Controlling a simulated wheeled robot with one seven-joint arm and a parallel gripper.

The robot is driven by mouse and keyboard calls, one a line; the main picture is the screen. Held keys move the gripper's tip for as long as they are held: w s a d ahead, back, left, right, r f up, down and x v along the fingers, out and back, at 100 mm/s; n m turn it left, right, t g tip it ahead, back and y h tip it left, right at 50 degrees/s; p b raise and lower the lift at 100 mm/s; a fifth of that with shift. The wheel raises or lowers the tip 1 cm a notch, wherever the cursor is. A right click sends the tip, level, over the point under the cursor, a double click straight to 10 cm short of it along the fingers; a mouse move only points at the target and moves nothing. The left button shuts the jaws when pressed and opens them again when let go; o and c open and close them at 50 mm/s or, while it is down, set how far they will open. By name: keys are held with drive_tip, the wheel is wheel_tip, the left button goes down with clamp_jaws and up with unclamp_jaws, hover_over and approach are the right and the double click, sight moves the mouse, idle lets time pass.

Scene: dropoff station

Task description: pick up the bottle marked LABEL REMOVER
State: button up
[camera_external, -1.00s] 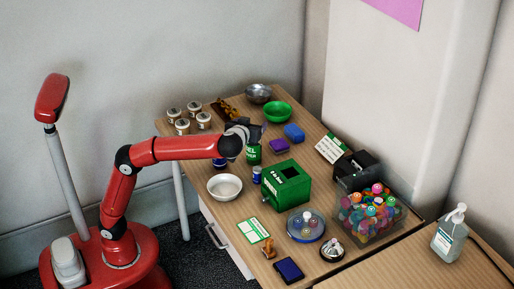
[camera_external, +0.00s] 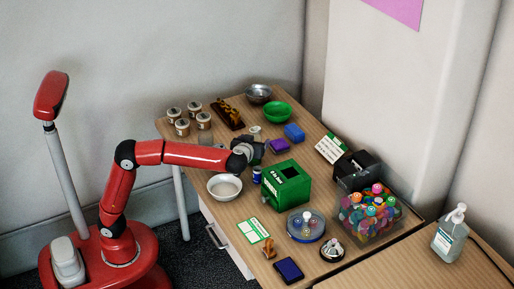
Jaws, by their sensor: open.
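No bottle shows a legible LABEL REMOVER marking. My gripper (camera_external: 262,150) is low over the middle of the table, behind the green box. The green bottle seen there earlier is now hidden by the gripper or lost in its outline. A small pale round top (camera_external: 255,130) shows just behind the gripper; I cannot tell what it belongs to. A small blue can (camera_external: 257,175) stands just in front of the gripper. My gripper is open; whether anything stands between its fingers cannot be seen.
The green box (camera_external: 287,186) stands close in front of the gripper. A white bowl (camera_external: 224,187) is to its left front. Purple (camera_external: 279,146) and blue (camera_external: 294,133) blocks lie to the right. Jars (camera_external: 183,127) and a green bowl (camera_external: 277,112) are behind. A pump bottle (camera_external: 449,235) stands far right.

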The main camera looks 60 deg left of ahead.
drive_tip(key=shift+x, duration=1.1)
drive_tip(key=c, duration=1.2)
drive_tip(key=shift+r, duration=0.2)
